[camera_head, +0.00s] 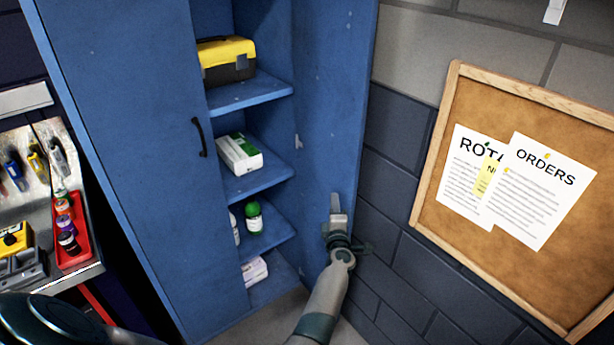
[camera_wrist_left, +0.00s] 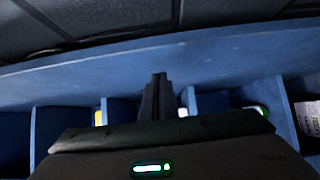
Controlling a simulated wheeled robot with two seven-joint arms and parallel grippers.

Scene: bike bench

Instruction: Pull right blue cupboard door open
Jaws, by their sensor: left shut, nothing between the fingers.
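The right blue cupboard door (camera_head: 331,75) stands swung open in the head view, its inner face showing to the right of the shelves. The left blue door (camera_head: 130,130) is closed and has a black handle (camera_head: 198,137). My left gripper (camera_head: 335,205) is shut and empty, at the lower part of the right door's inner face, near its free edge. I cannot tell whether it touches the door. In the wrist view the shut fingers (camera_wrist_left: 158,98) show before a long blue panel (camera_wrist_left: 230,58). The right door's handle is hidden. My right gripper is not in view.
Shelves hold a yellow-black toolbox (camera_head: 227,60), a white-green box (camera_head: 239,154), a green-capped bottle (camera_head: 253,217) and a white box (camera_head: 254,271). A corkboard (camera_head: 450,140) hangs on the wall at right. A workbench with a red tray (camera_head: 74,229) stands at left.

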